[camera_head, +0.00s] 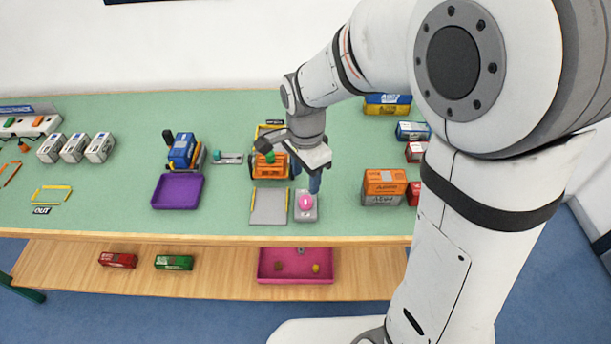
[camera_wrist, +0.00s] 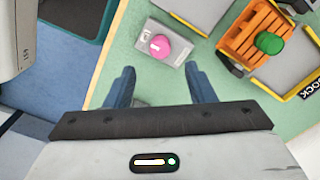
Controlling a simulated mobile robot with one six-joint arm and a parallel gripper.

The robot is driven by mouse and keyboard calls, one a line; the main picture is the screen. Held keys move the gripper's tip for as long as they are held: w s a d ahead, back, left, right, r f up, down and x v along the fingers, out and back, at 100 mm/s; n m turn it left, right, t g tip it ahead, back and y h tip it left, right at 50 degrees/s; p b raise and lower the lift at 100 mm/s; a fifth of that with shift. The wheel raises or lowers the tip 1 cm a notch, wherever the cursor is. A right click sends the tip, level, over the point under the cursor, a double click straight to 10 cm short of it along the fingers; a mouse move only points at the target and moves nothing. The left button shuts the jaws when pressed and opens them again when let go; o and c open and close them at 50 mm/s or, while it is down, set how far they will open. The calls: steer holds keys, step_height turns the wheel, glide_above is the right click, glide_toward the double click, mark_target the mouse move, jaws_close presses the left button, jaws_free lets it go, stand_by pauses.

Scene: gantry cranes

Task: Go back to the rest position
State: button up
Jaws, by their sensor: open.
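My gripper (camera_head: 314,182) hangs over the green table (camera_head: 230,110), right of an orange crate (camera_head: 270,164) and close to a grey box with a pink button (camera_head: 306,203). In the wrist view, my gripper (camera_wrist: 163,86) has its two blue fingers spread apart with nothing between them. The pink button (camera_wrist: 158,46) on its grey box lies beyond the fingertips. The orange crate (camera_wrist: 250,38) with a green knob (camera_wrist: 269,43) is at the upper right there. In the head view, my arm hides part of the table's right side.
A grey plate (camera_head: 269,208) lies left of the button box. A purple tray (camera_head: 177,192) and blue container (camera_head: 182,150) stand farther left. Stacked orange and grey containers (camera_head: 384,188) stand to the right. A pink tray (camera_head: 296,267) is on the lower shelf. The table's front left is mostly clear.

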steer(key=s+d+r+n+t+p, duration=0.2)
steer(key=s+d+r+n+p, duration=0.3)
steer(key=s+d+r+n, duration=0.6)
steer(key=s+d+r, duration=0.1)
steer(key=d, duration=0.1)
steer(key=shift+s+d+r+t, duration=0.2)
steer(key=shift+d+r+t, duration=0.1)
steer(key=shift+r, duration=0.05)
